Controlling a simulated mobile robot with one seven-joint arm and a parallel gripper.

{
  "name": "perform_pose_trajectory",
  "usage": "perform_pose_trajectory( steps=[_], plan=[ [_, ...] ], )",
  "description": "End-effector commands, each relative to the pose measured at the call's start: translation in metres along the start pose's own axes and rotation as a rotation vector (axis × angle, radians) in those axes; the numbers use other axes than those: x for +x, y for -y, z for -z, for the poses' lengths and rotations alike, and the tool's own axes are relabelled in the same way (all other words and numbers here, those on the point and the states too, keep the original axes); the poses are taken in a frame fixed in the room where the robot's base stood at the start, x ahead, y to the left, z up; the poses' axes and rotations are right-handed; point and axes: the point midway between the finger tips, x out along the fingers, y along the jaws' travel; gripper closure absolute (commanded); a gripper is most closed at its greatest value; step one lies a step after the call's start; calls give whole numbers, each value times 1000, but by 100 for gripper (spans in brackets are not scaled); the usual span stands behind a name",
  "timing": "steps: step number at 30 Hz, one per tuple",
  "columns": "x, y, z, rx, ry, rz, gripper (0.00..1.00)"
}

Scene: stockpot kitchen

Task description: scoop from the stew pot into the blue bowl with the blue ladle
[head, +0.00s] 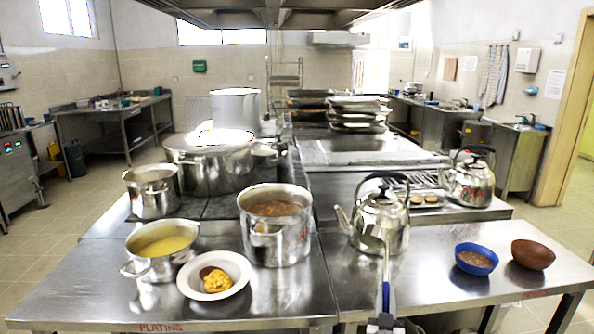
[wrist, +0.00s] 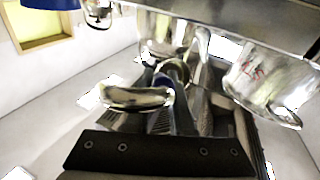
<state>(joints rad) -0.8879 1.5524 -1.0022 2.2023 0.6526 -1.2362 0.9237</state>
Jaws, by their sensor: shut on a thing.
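The stew pot (head: 275,240), tall and steel, holds brown chunky stew and stands left of centre in the head view. The blue bowl (head: 476,260) is on the right of the counter with brown stew in it. My gripper (head: 385,323), at the bottom edge, is shut on the blue ladle (head: 385,289). The ladle's handle points up from the jaws. Its steel head is in front of the kettle, between pot and bowl and apart from both. I cannot tell whether the head holds stew. The blue handle also shows in the wrist view (wrist: 180,92).
A brown bowl (head: 533,256) sits right of the blue bowl. A kettle (head: 380,222) stands behind the ladle, another (head: 469,182) farther back. A pot of yellow soup (head: 162,262) and a plate of food (head: 214,292) are at left. The front right counter is mostly clear.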

Motion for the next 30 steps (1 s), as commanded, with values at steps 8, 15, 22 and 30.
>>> perform_pose_trajectory(
  steps=[8,15,22,30],
  plan=[
    [-46,50,33,25,-23,194,100],
    [-64,63,42,33,-28,249,100],
    [-64,65,43,32,-32,253,100],
    [-64,65,43,29,-32,255,100]
  ],
)
